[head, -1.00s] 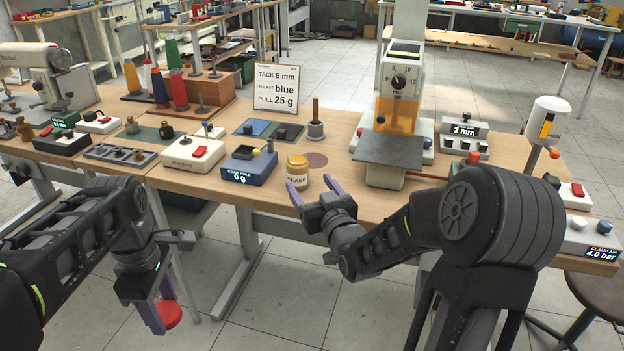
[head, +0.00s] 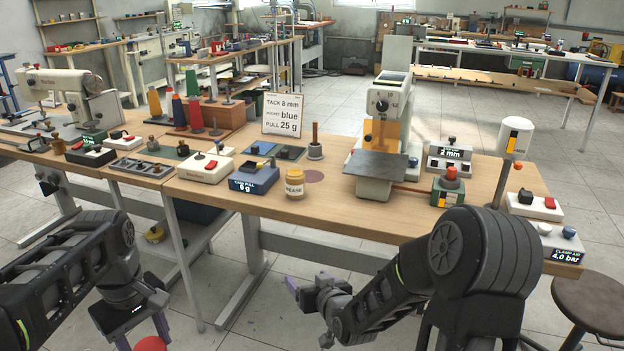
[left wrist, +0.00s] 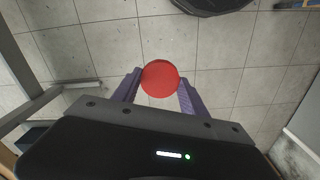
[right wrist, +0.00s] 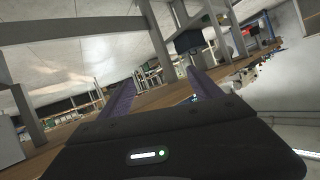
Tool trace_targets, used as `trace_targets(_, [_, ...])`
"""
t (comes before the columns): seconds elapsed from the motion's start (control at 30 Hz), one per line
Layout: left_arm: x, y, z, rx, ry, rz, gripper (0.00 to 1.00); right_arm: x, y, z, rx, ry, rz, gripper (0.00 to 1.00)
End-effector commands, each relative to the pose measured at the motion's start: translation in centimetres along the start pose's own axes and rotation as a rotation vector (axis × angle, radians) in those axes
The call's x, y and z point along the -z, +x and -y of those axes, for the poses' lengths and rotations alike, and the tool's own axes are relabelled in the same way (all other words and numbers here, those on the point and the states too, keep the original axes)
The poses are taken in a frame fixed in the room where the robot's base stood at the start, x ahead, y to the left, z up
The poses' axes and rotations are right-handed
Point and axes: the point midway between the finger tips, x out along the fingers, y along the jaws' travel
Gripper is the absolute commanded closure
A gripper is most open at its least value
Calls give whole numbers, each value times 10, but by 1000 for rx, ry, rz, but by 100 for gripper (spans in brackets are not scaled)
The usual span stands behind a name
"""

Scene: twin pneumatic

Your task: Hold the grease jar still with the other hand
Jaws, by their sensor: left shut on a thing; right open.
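The grease jar (head: 294,187), a small yellow jar with a pale label, stands upright near the front edge of the table, right of the blue cable-pull box. No gripper touches it. My right gripper (head: 307,311) is open and empty, in front of and below the table edge. Its two purple fingers (right wrist: 158,88) show apart in the right wrist view with nothing between them. My left gripper (left wrist: 158,92) is shut on a red round thing (left wrist: 160,78), low over the floor; it also shows at the bottom of the head view (head: 150,344).
The blue cable-pull box (head: 253,180) stands just left of the jar. A press-like machine (head: 380,165) with a grey plate stands to its right. A stool (head: 595,300) stands at the right.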

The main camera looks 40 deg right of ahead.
Motion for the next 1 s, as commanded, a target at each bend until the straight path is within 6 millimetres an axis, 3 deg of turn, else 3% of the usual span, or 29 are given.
trace_targets(0.17, [21, -2, 25, 1, 154, -2, 98, -86, 1, 36, 45, 53, 222, 25])
trace_targets(0.27, [38, -4, 46, 1, 244, -3, 98, -148, -8, 65, 79, 80, 386, 25])
trace_targets(0.47, [70, -6, 96, 1, 355, -2, 98, -269, -57, 125, 154, 98, 718, 25])
trace_targets(0.6, [89, -6, 135, -2, 375, 2, 98, -340, -109, 159, 202, 80, 930, 25])
trace_targets(0.8, [107, -4, 181, -6, 339, 8, 98, -401, -170, 186, 254, 31, 1125, 25])
trace_targets(1.0, [113, -3, 198, -8, 308, 11, 98, -420, -192, 194, 275, 5, 1184, 25])
